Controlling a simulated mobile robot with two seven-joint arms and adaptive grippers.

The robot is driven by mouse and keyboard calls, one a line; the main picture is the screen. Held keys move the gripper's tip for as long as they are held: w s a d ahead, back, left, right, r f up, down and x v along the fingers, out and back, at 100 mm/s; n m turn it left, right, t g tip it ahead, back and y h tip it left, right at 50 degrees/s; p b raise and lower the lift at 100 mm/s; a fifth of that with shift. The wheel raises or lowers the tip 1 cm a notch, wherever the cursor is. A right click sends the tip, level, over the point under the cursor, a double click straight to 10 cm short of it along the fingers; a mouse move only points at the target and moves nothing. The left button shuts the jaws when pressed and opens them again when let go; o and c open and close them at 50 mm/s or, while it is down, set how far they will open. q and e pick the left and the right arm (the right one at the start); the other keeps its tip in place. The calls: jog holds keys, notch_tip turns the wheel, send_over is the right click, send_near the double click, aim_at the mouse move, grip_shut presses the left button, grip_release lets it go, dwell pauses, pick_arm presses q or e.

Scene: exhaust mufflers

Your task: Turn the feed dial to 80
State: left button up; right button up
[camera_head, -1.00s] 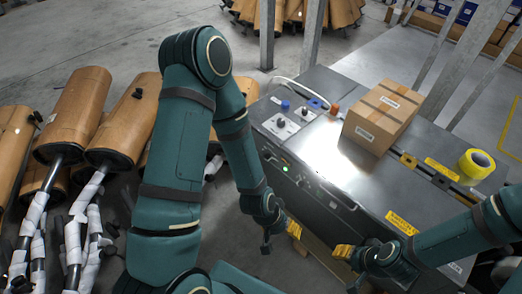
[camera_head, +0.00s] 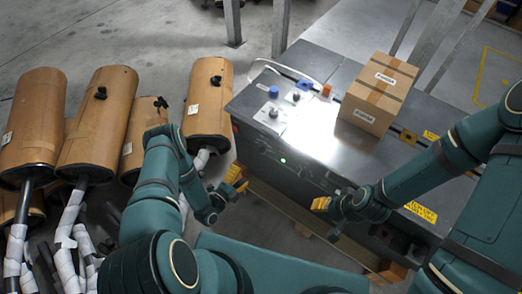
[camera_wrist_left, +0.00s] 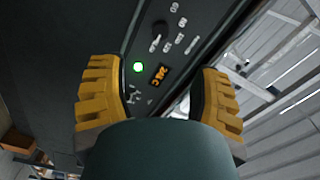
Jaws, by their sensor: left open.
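The steel-topped machine (camera_head: 310,150) stands right of centre in the head view. Its top corner carries two white plates with knobs, a nearer one (camera_head: 273,112) and a farther one (camera_head: 296,97). Their scale markings are too small to read, so I cannot tell which is the feed dial. My left gripper (camera_head: 237,180) is open and empty beside the machine's front face, below the top. In the left wrist view its yellow fingers (camera_wrist_left: 155,100) frame a dark panel with a lit green lamp (camera_wrist_left: 138,66), an orange display (camera_wrist_left: 160,75) and a dark knob (camera_wrist_left: 160,28). My right gripper (camera_head: 322,204) hovers before the front face; its opening is unclear.
A taped cardboard box (camera_head: 378,93) sits on the machine top. A blue cap (camera_head: 274,91) and an orange cap (camera_head: 326,90) are near the knobs. Brown mufflers (camera_head: 95,120) with wrapped pipes crowd the floor at left. Metal posts (camera_head: 281,25) rise behind.

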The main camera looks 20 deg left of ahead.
aim_at(260, 152)
pick_arm(q)
jog(key=b+x, duration=0.2)
jog(key=x, duration=1.1)
jog(key=shift+w+d+b, duration=0.1)
jog(key=shift+w+b, duration=0.2)
jog(key=shift+b, duration=0.05)
jog(key=shift+o, duration=0.2)
grip_shut()
